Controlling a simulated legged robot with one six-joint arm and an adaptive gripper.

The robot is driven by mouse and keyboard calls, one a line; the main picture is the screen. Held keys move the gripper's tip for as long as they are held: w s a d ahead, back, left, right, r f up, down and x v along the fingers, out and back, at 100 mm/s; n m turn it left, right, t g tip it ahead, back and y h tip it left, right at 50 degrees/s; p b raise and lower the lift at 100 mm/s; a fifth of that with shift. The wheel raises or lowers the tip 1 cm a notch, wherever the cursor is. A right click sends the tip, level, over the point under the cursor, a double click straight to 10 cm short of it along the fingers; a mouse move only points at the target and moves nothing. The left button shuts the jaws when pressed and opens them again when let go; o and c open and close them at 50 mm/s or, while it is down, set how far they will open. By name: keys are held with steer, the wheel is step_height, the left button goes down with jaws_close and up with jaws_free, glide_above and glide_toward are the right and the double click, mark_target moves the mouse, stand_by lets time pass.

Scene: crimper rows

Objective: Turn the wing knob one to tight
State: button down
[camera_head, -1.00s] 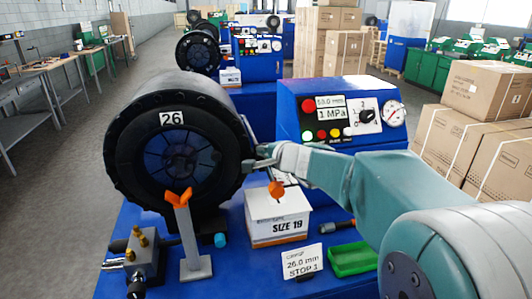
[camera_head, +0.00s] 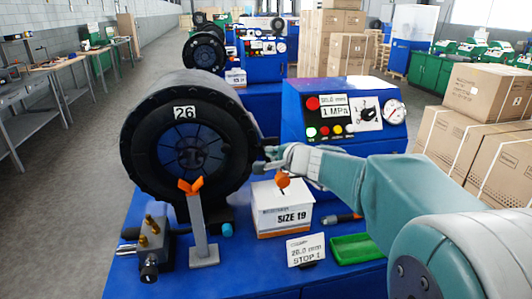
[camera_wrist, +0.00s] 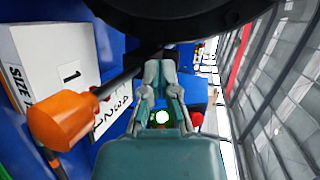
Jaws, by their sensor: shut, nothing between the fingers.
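My gripper (camera_head: 270,157) is shut and empty, beside the right edge of the black crimper head (camera_head: 135,150) marked 26. In the wrist view the shut fingertips (camera_wrist: 160,66) are near a dark block below the black ring (camera_wrist: 185,25). An orange knob (camera_head: 283,180) on a black rod hangs just below the gripper. In the wrist view this knob (camera_wrist: 62,120) is at the left, its rod running towards the fingertips; I cannot tell if they touch. The control panel has a black dial knob (camera_head: 368,115).
A white SIZE 19 box (camera_head: 283,220) stands below the gripper. An orange-topped grey post (camera_head: 197,225) and a block with brass fittings (camera_head: 152,245) stand at the front left. A STOP 1 card (camera_head: 305,250) and green tray (camera_head: 355,249) are at the front right.

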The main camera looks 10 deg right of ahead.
steer(key=s+r, duration=0.3)
steer(key=s, duration=0.6)
steer(key=s+a+f+n+g, duration=0.3)
steer(key=s+n, duration=0.1)
steer(key=s, duration=0.3)
steer(key=s+a+f+n+g, duration=0.2)
steer(key=s+f+n, duration=0.1)
steer(key=s+n, duration=0.25)
steer(key=s+d+f+n+g+h, duration=0.1)
steer(key=s+d+f+n+h, duration=0.1)
steer(key=s, duration=0.3)
steer(key=s+d+f+n+g+h, duration=0.2)
steer(key=s+d+f+h, duration=0.1)
steer(key=s, duration=0.3)
steer(key=shift+s+d+f, duration=0.2)
steer(key=shift+f, duration=0.05)
